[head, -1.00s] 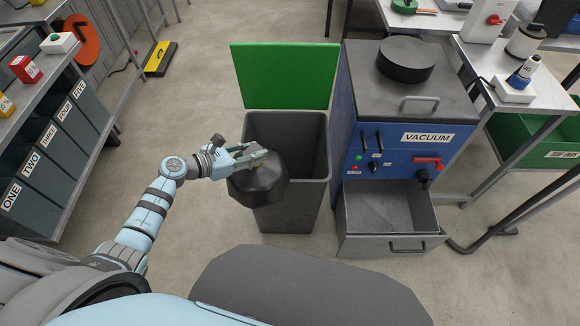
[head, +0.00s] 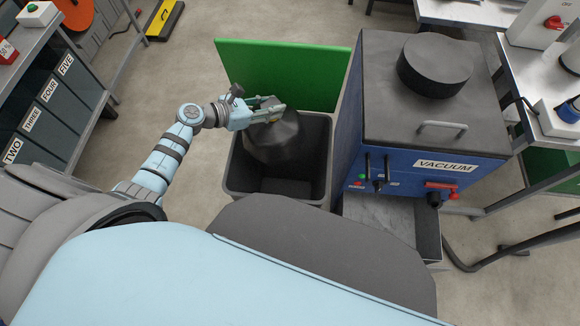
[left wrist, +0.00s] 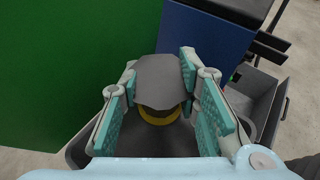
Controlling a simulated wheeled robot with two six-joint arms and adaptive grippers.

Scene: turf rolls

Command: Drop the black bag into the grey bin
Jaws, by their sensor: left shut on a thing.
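The black bag (head: 275,139) hangs from my left gripper (head: 264,110), which is shut on its top. In the head view the bag is over the opening of the grey bin (head: 238,174), and its lower part seems to be at or just below rim level. The bin's rim (left wrist: 77,150) shows under the gripper there. My right gripper is not in view.
The blue vacuum machine (head: 421,160) stands close to the bin's right side, with its drawer (head: 395,222) open below. A shelf with labelled grey boxes (head: 45,117) is at the left. A workbench (head: 545,90) is at the right.

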